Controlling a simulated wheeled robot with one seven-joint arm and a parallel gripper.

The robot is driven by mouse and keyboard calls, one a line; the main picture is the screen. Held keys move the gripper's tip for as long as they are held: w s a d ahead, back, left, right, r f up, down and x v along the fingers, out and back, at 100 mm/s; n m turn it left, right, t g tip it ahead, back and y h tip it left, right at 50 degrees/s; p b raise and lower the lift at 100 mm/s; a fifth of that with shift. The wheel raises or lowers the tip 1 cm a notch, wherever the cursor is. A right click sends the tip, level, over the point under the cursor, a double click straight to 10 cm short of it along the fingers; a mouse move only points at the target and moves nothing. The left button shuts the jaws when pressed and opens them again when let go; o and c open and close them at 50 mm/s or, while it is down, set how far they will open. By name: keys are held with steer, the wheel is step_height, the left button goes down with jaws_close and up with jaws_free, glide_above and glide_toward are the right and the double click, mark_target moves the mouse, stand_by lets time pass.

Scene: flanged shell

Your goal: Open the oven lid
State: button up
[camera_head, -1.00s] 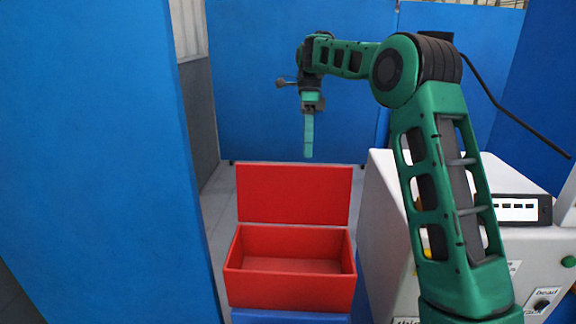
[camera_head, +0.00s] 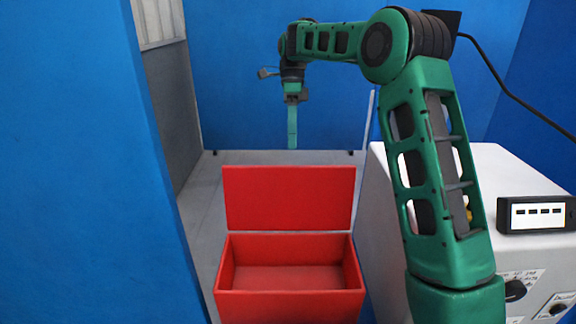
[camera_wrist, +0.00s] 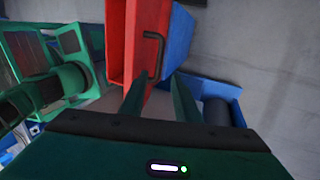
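The red box (camera_head: 290,305), which I take to be the oven, stands in front of me with its top open. Its red lid (camera_head: 288,198) stands upright along the back edge. My gripper (camera_head: 292,145) hangs pointing down, and appears above and behind the lid. In the wrist view my gripper (camera_wrist: 160,85) has its two fingers apart, with nothing held between them. Beyond the fingertips, red box surfaces (camera_wrist: 118,45) and a dark bar handle (camera_wrist: 152,45) show. The handle is near the left finger; I cannot tell whether they touch.
A white machine (camera_head: 510,175) with a small display (camera_head: 538,213) and knobs stands on the right, close to my arm. A blue panel (camera_head: 75,160) is near on the left. Grey floor (camera_head: 200,200) shows behind and left of the box.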

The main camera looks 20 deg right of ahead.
steer(key=x, duration=0.8)
steer(key=shift+a, duration=0.25)
steer(key=shift+c, duration=0.5)
jaws_close()
